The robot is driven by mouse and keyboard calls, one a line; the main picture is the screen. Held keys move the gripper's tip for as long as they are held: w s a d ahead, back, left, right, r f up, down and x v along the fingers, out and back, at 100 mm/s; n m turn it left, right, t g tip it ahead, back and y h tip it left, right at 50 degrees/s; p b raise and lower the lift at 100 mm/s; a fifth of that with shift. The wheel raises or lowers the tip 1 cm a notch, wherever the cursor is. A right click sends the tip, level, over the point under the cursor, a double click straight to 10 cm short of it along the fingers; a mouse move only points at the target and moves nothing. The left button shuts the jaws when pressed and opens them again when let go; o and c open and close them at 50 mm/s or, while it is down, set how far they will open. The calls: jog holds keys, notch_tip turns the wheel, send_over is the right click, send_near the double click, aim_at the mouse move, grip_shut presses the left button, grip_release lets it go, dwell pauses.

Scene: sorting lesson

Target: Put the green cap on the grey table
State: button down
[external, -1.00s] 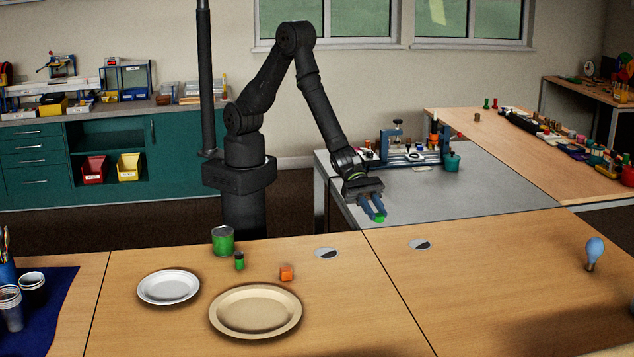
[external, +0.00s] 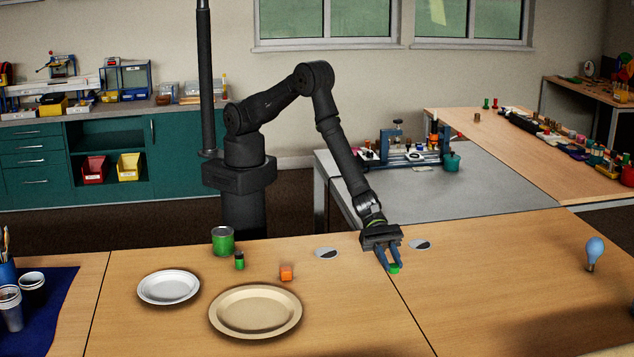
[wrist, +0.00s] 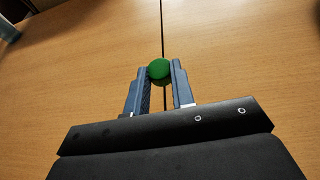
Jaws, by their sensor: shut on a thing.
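My gripper (external: 390,267) is shut on the green cap (external: 394,268) near the seam between two wooden table tops. In the wrist view the round green cap (wrist: 159,69) sits between the fingertips of my gripper (wrist: 160,78), with wood and the dark seam beneath. I cannot tell for sure whether the cap touches the wood. The grey table (external: 480,185) stands behind the wooden tables, up and to the right of my gripper in the external view.
A blue rig (external: 412,154) and a teal pot (external: 452,162) stand at the grey table's back.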

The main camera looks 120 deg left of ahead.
jog(key=shift+w+a+f, duration=0.3)
jog(key=shift+w+f, duration=0.05)
jog(key=shift+f, duration=1.9)
jog(key=shift+f, duration=0.15)
jog(key=c, duration=1.2)
grip_release()
jog(key=shift+c, duration=0.2)
notch_tip(320, 180, up, 4)
jog(key=r, duration=0.1)
send_over(379, 264)
jog(key=shift+s+a+f, duration=0.1)
jog(key=shift+f, duration=0.15)
jog(key=shift+o, duration=0.9)
jog(key=shift+s+a+r, duration=0.2)
jog(key=shift+s+a, duration=0.1)
jog(key=shift+s, duration=0.15)
